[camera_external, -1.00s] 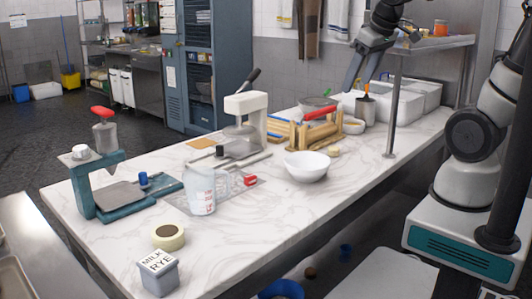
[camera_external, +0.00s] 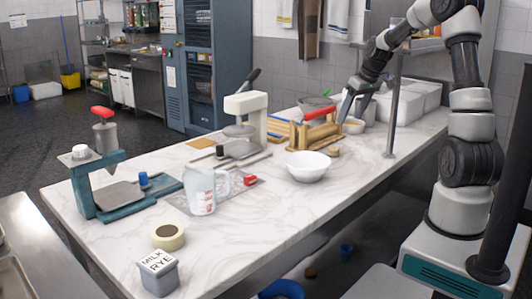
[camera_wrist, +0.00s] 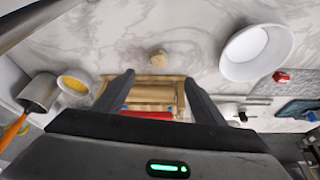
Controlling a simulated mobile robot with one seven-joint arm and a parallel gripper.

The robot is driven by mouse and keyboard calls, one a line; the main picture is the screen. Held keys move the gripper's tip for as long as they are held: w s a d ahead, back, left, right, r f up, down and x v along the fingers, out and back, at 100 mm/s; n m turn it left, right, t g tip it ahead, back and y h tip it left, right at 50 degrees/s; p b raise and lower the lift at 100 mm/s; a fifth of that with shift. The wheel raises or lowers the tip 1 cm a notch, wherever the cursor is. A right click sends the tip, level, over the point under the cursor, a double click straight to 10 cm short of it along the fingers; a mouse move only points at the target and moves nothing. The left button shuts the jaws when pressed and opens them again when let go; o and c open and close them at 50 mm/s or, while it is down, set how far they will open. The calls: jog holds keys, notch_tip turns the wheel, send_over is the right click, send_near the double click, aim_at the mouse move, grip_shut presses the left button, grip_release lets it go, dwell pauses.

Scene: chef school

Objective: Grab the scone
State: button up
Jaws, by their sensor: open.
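The scone is a small, round, tan piece (camera_external: 333,152) on the marble counter, in front of the wooden rack and right of the white bowl's back rim. In the wrist view the scone (camera_wrist: 158,59) shows beyond my fingertips, roughly centred between them, with bare marble around it. My gripper (camera_external: 344,112) is over the back part of the counter, above and behind the rack's right end. In the wrist view my gripper (camera_wrist: 158,80) has its fingers wide apart with nothing held between them.
The wooden rack (camera_wrist: 153,92) with a red-handled tool lies below my fingers. A white bowl (camera_external: 308,167) stands close to the scone. A small bowl with yellow contents (camera_wrist: 74,84) and a metal container (camera_wrist: 38,92) stand beside the rack. A shelf post (camera_external: 393,105) rises right of my gripper.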

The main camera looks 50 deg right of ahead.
send_near(336, 146)
jog(key=x, duration=0.5)
jog(key=shift+s+a, duration=0.2)
jog(key=shift+w+x, duration=0.2)
jog(key=shift+x, duration=2.5)
jog(key=shift+d+r, duration=0.1)
jog(key=shift+d, duration=0.1)
jog(key=shift+c, duration=0.4)
jog(key=c, duration=1.1)
